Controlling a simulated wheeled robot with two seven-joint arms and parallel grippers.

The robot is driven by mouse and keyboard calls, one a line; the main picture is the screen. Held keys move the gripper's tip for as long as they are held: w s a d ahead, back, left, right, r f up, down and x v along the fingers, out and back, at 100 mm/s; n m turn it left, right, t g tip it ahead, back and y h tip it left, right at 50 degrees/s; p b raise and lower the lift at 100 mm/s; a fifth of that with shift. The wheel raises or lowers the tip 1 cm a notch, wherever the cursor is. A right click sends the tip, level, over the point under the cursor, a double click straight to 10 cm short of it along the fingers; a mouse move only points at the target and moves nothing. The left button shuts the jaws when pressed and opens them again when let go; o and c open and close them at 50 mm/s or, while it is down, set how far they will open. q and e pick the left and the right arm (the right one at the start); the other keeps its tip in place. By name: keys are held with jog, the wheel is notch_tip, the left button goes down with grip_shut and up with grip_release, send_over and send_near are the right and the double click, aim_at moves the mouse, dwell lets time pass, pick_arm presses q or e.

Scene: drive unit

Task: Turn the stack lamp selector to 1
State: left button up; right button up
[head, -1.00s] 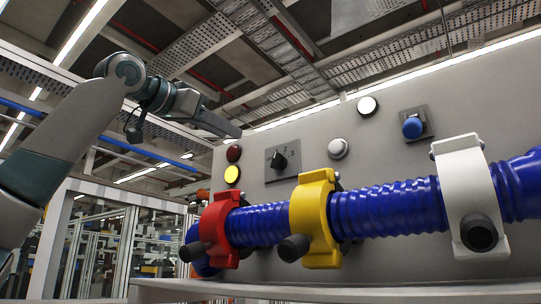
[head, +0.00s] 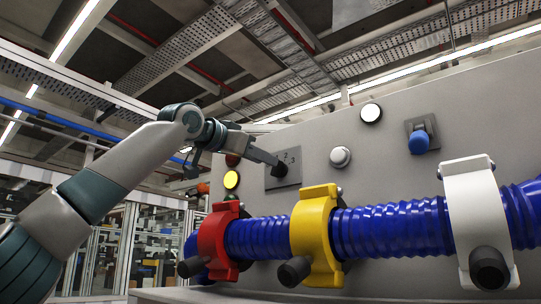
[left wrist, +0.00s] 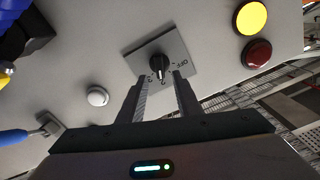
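The selector is a black knob on a grey square plate (head: 290,180) on the panel, with the digits 2 and 3 readable in the head view. In the left wrist view the selector knob (left wrist: 160,68) shows, with OFF lettered on the plate and other marks partly hidden by the fingers. My left gripper (head: 276,167) is at the plate and hides most of the knob in the head view. In the left wrist view its fingers (left wrist: 160,78) are apart, one on each side of the knob's line; contact cannot be told. My right gripper is not in view.
A yellow lamp (head: 231,180) and a dark red lamp (head: 232,160) are left of the plate. A white button (head: 340,157), white lamp (head: 371,113) and blue switch (head: 418,141) are to the right. A blue hose (head: 390,230) with red, yellow and white clamps runs below.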

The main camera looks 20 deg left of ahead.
aim_at(278, 169)
pick_arm(q)
jog(key=shift+p+x, duration=0.75)
jog(key=shift+x, duration=1.45)
grip_shut()
